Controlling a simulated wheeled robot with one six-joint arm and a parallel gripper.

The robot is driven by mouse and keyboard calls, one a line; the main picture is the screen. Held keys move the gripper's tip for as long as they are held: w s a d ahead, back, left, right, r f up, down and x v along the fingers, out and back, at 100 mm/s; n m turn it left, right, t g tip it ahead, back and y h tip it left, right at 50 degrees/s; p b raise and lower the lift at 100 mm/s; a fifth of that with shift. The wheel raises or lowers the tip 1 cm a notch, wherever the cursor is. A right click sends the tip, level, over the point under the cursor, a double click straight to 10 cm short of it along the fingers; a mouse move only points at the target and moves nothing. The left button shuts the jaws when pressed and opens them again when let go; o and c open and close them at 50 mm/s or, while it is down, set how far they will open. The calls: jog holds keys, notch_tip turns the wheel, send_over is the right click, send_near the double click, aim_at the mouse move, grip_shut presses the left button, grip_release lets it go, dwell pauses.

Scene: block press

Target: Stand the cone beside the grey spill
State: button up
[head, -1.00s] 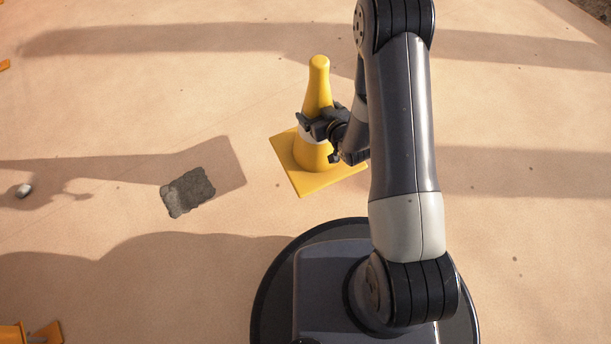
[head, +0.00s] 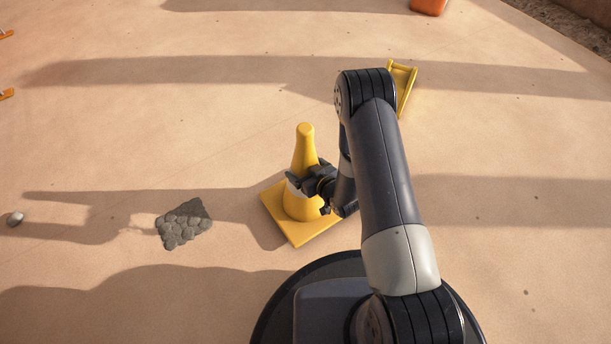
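The yellow cone (head: 305,150) stands upright on its square yellow base (head: 297,232), with a pale band partly hidden by my gripper. My gripper (head: 305,186) is closed around the cone's body from the right; the far finger is partly hidden. The grey spill (head: 184,224), a dark patch of lumpy pieces, lies on the ground left of the cone. A strip of shaded ground separates it from the cone's base. The base's shadow lies close along its left side; I cannot tell whether the base touches the ground.
A small grey stone-like thing (head: 15,219) lies at the far left. A yellow frame-like object (head: 402,88) is behind my arm, and an orange object (head: 428,6) is at the top edge. The sandy ground around the spill is clear.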

jog(key=shift+f+b, duration=0.35)
jog(key=shift+f, duration=0.9)
jog(key=o, duration=1.7)
jog(key=p+v, duration=0.4)
jog(key=v, duration=0.8)
jog(key=shift+p, duration=0.35)
